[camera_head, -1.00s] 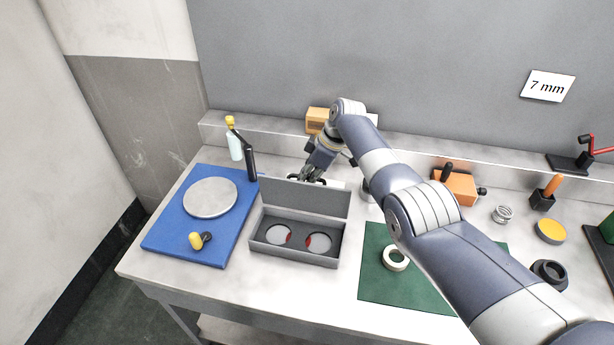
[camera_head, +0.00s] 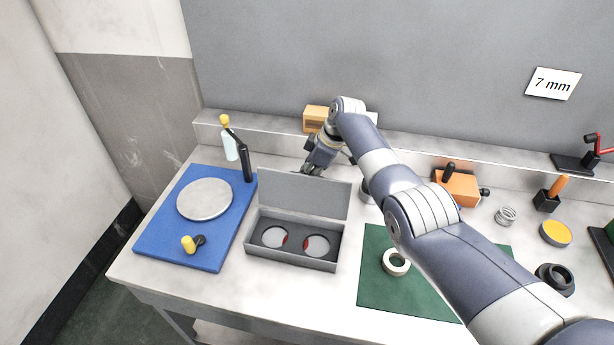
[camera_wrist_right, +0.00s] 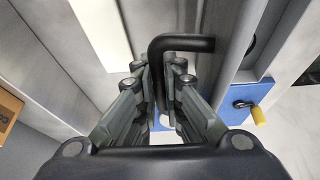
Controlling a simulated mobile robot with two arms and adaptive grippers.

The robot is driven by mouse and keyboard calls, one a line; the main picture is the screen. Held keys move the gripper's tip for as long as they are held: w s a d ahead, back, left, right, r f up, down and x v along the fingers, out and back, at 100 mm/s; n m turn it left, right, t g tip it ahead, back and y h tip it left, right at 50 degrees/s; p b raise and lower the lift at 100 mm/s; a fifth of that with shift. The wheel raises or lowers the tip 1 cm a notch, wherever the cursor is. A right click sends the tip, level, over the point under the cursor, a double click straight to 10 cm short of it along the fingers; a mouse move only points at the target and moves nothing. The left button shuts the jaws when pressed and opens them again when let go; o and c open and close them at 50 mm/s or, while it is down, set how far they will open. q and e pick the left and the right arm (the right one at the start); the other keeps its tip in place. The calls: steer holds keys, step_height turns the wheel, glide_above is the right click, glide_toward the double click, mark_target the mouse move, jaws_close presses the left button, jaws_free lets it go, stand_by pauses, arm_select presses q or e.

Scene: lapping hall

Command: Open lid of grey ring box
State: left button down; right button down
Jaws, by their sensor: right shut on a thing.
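The grey ring box (camera_head: 290,257) stands on the bench, its lid (camera_head: 304,193) raised at the back edge. Two pale round discs with red marks lie in its dark interior. My right gripper (camera_head: 313,170) is behind the raised lid, its fingertips partly hidden by it. In the right wrist view my right gripper (camera_wrist_right: 166,100) is shut on a black bent bar (camera_wrist_right: 180,43), which looks like a handle on the lid. My left gripper is not in view.
A blue board (camera_head: 215,245) with a round plate (camera_head: 205,199) lies left of the box. A green mat (camera_head: 400,295) with a white ring (camera_head: 396,262) lies right. A spray bottle (camera_head: 230,146) and an orange block (camera_head: 316,118) stand behind.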

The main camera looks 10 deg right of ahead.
steer(key=c, duration=2)
jaws_free()
steer(key=shift+o, duration=0.2)
steer(key=v, duration=1.2)
steer(key=shift+r, duration=0.1)
